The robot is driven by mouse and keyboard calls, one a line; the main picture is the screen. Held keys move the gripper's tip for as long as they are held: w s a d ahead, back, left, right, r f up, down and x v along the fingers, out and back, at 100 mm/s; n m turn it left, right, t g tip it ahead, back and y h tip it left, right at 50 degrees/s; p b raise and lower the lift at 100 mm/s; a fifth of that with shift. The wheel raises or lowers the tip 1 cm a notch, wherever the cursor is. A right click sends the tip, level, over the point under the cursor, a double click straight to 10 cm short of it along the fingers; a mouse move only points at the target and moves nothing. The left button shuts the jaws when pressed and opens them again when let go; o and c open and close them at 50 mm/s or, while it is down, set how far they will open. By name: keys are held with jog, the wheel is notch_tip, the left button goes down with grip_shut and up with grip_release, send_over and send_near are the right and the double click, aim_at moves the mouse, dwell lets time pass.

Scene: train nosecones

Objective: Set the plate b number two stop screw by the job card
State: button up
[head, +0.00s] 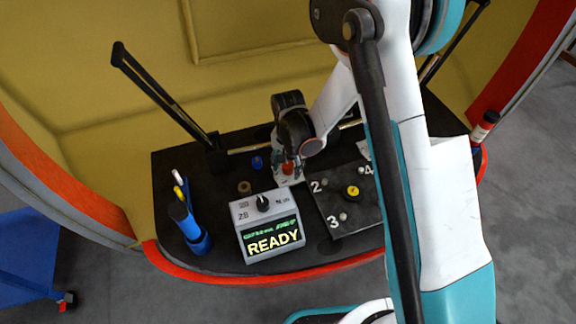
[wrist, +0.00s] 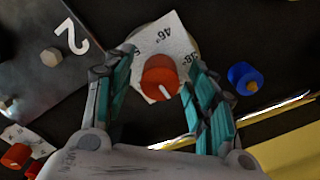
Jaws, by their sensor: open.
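A red knob with a white pointer line (wrist: 160,75) stands on a white dial card (wrist: 178,42) marked with degree figures such as 46 and 38. My gripper (wrist: 161,60) is open, its teal fingers on either side of the red knob with gaps visible. In the head view the red knob (head: 288,168) is partly hidden by my gripper (head: 286,172). A dark plate (head: 322,201) with numbers 2, 3 and 4 and round screw heads lies to the right; its 2 corner also shows in the wrist view (wrist: 30,85). I see no plate letter and no readable job card.
A grey box (head: 268,235) with a knob reads READY. A blue knob (head: 257,162) and a brown ring (head: 244,187) lie left of my gripper. A blue pen cup (head: 190,232) stands at the left edge. A yellow knob (head: 352,191) sits on the plate. Black bars rise behind.

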jog(key=shift+c, duration=0.2)
jog(key=c, duration=1)
jog(key=shift+c, duration=0.2)
jog(key=shift+n, duration=0.5)
jog(key=n, duration=0.2)
jog(key=shift+n, duration=0.4)
jog(key=n, duration=0.3)
jog(key=shift+n, duration=0.4)
jog(key=n, duration=0.6)
jog(key=shift+n, duration=0.4)
